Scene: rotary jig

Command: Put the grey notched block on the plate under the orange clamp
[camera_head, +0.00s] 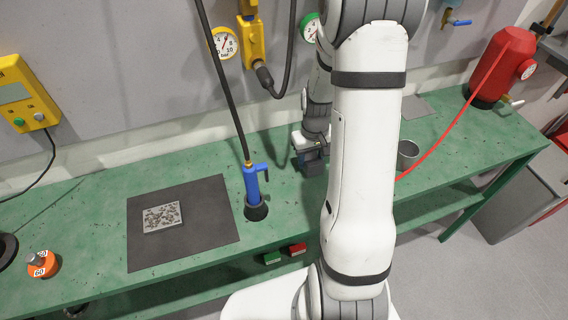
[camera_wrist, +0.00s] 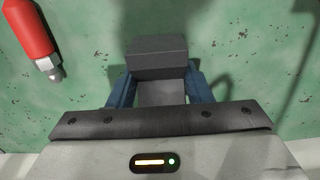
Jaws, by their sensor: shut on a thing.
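The grey notched block (camera_wrist: 157,52) is between the blue fingers of my gripper (camera_wrist: 160,92) in the wrist view. My gripper is shut on it, and its far part sticks out beyond the fingertips. In the head view my gripper (camera_head: 311,160) is over the green bench, partly behind my arm; the block cannot be told apart there. Whether the block touches the bench is unclear. I cannot make out the orange clamp or the plate under it. An orange round piece with white number labels (camera_head: 42,264) stands at the far left, near a dark round edge (camera_head: 7,246).
The green bench (camera_head: 90,205) carries a dark mat (camera_head: 210,215) with a speckled grey slab (camera_head: 162,217). A blue tool (camera_head: 252,184) stands upright in a black holder, its hose rising. A grey cup (camera_head: 408,155) and a red tank (camera_head: 503,68) are to the right.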

